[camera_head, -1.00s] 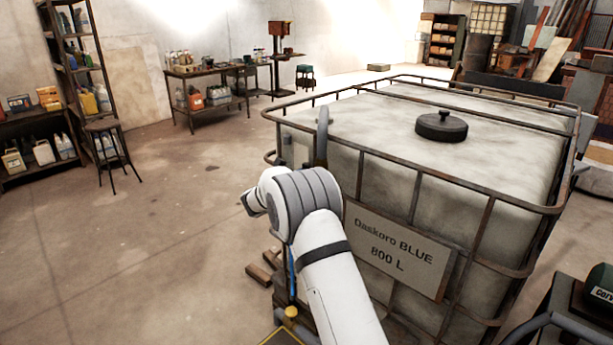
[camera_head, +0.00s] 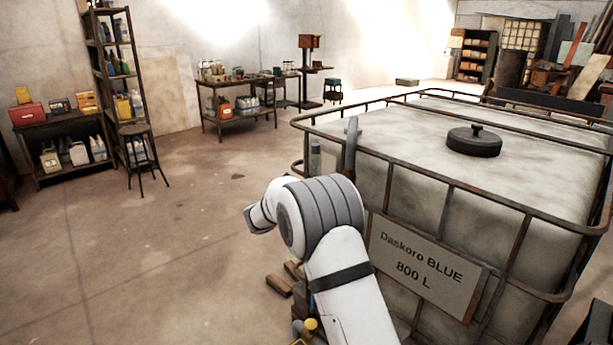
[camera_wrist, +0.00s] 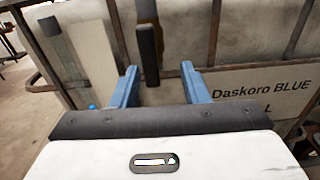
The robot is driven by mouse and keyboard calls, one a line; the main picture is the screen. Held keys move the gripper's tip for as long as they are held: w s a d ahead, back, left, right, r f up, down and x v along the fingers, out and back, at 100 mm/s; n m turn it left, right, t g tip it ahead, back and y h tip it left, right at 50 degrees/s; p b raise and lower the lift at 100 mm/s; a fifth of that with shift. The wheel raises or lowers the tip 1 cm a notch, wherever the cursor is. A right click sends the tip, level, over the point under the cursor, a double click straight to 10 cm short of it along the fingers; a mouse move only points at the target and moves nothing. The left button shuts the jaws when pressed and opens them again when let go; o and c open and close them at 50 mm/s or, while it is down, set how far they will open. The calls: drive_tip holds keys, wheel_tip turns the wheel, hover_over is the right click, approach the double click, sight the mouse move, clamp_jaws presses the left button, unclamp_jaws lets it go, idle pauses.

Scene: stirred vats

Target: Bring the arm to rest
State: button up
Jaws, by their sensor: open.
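My arm (camera_head: 345,270) reaches up from the bottom of the head view, its elbow bent in front of the vat's near left corner. My gripper shows in the wrist view (camera_wrist: 160,88), with two blue fingers apart and nothing held between them. Behind the fingers are the caged vat (camera_wrist: 180,30) and a dark upright bar. In the head view the fingers are hidden behind my arm.
The large caged vat (camera_head: 400,150) has a black lid (camera_head: 474,140) and a sign (camera_head: 424,268) reading "Daskoro BLUE 800 L". Wooden blocks (camera_head: 280,284) lie on the floor by it. A stool (camera_head: 142,155), shelves (camera_head: 112,70) and a workbench (camera_head: 235,100) stand at the back left. The left floor is clear.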

drive_tip(key=s+d+r+m+g+y, duration=0.15)
drive_tip(key=s+d+m+g, duration=0.35)
drive_tip(key=s, duration=0.6)
drive_tip(key=s+d+r+m+g+y, duration=0.1)
drive_tip(key=s+d+m+g+y, duration=0.15)
drive_tip(key=s+d+m, duration=0.55)
drive_tip(key=s+a+f+m+y, duration=0.1)
drive_tip(key=s+a+m+y, duration=0.2)
drive_tip(key=s, duration=0.5)
drive_tip(key=s+a+f+m+y, duration=0.1)
drive_tip(key=s+a+m+y, duration=0.2)
drive_tip(key=s, duration=0.6)
drive_tip(key=s+a+f+m+y, duration=0.1)
drive_tip(key=s+a+m+y, duration=0.3)
drive_tip(key=s, duration=0.5)
drive_tip(key=shift+s+f+m, duration=0.15)
drive_tip(key=shift+f+m, duration=0.25)
drive_tip(key=shift+m, duration=0.5)
drive_tip(key=shift+d, duration=0.1)
